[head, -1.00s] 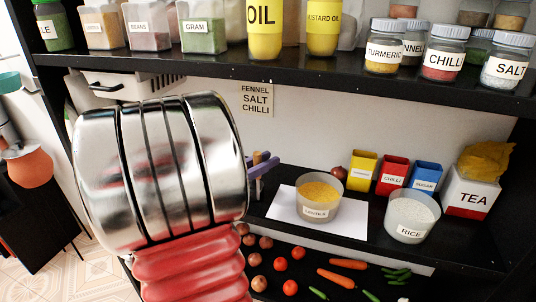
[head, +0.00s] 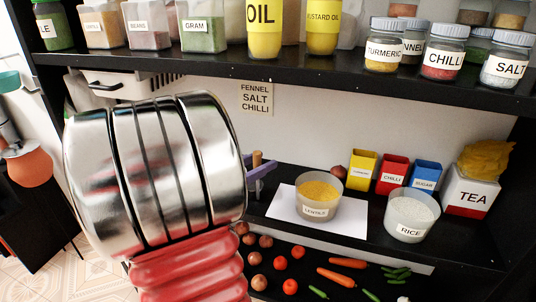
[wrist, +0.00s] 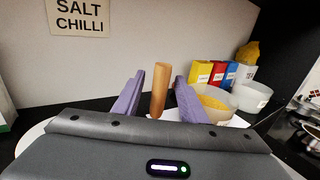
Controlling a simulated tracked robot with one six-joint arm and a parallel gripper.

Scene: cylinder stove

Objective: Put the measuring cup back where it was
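The measuring cup shows only as an upright wooden handle, slightly tilted, in the wrist view (wrist: 159,90). It also shows in the head view (head: 257,158). Its cup part is hidden. My gripper (wrist: 158,80) has two purple fingers, one on each side of the handle, with visible gaps between handle and fingers. In the head view my gripper (head: 262,174) is mostly hidden behind my arm. The lentils bowl (head: 319,197), with yellow contents, stands on white paper (head: 350,221) right of the gripper. A wall label (head: 256,98) reads fennel, salt, chilli.
A rice bowl (head: 411,215), yellow (head: 361,170), red (head: 392,175) and blue boxes (head: 425,177), and a tea box (head: 470,192) stand at right. The upper shelf (head: 300,71) carries jars, including chilli (head: 443,57) and salt (head: 507,68). Vegetables lie on the lower shelf.

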